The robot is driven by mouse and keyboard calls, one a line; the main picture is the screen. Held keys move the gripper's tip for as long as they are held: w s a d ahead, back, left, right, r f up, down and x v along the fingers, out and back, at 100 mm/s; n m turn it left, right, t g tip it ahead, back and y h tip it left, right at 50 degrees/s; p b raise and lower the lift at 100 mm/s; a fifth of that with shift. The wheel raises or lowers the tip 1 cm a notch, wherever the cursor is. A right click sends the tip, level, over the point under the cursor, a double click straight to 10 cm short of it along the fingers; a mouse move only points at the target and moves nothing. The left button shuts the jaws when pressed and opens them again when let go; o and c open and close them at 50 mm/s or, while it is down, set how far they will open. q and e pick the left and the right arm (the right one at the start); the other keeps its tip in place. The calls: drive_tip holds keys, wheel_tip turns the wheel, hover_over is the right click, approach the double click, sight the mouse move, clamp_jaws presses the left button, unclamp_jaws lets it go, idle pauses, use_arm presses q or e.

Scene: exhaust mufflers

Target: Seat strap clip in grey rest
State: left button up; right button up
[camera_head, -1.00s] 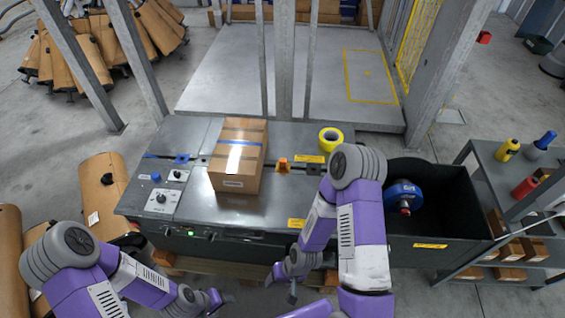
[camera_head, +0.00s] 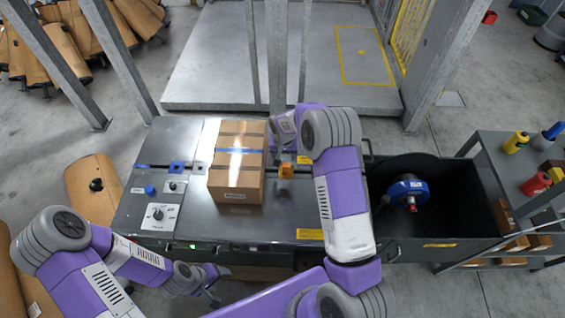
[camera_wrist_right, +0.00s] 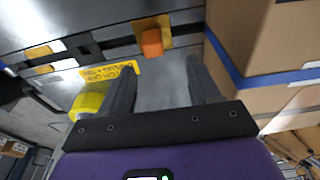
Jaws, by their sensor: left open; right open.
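An orange clip (camera_head: 286,171) stands on the dark grey machine top, just right of the strapped cardboard box (camera_head: 236,185). In the right wrist view the orange clip (camera_wrist_right: 152,42) has an orange-yellow plate behind it. My right gripper (camera_wrist_right: 160,63) is open and empty; the clip lies beyond its fingertips, roughly between them. I cannot clearly tell which part is the grey rest.
The box (camera_wrist_right: 265,45) stands close to the right finger in the wrist view. A blue piece (camera_head: 177,167) sits left of the box. A black bin with a blue reel (camera_head: 408,192) is at the right.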

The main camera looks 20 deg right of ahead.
sight(286, 165)
drive_tip(key=shift+s, duration=0.25)
drive_tip(key=shift+w+f, duration=0.2)
drive_tip(key=shift+f, duration=1)
drive_tip(key=shift+d, duration=0.1)
drive_tip(key=f, duration=0.3)
drive_tip(key=d+f+b, duration=0.1)
drive_tip(key=f, duration=0.1)
drive_tip(key=shift+w, duration=0.15)
drive_tip(key=shift+c, duration=0.2)
